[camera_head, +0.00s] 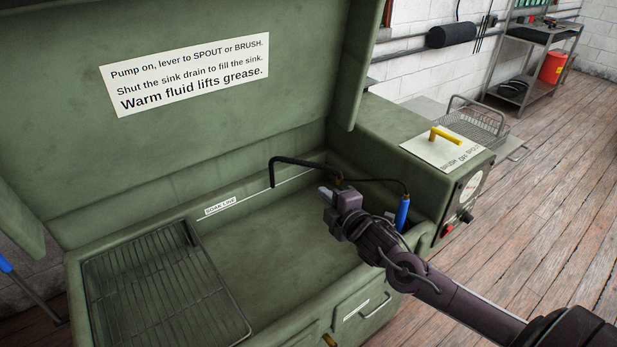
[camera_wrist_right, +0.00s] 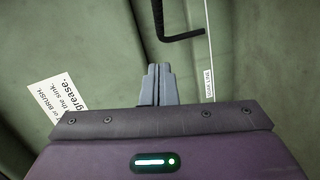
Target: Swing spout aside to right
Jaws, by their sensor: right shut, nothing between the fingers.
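The spout (camera_head: 305,163) is a thin black bent pipe at the back of the green sink. Its arm points left and its tip turns down over the basin. My right gripper (camera_head: 325,192) is shut and empty, just in front of the spout's base end. I cannot tell from the head view whether it touches the pipe. In the right wrist view the shut fingers (camera_wrist_right: 158,84) point toward the spout (camera_wrist_right: 181,36), and a gap shows between them in the picture. My left gripper is not in view.
A blue-handled brush (camera_head: 402,213) stands right of my gripper. A wire rack (camera_head: 165,290) fills the sink's left side. The yellow lever (camera_head: 446,135) sits on the box at right. The raised lid (camera_head: 190,150) stands behind. The middle of the basin is clear.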

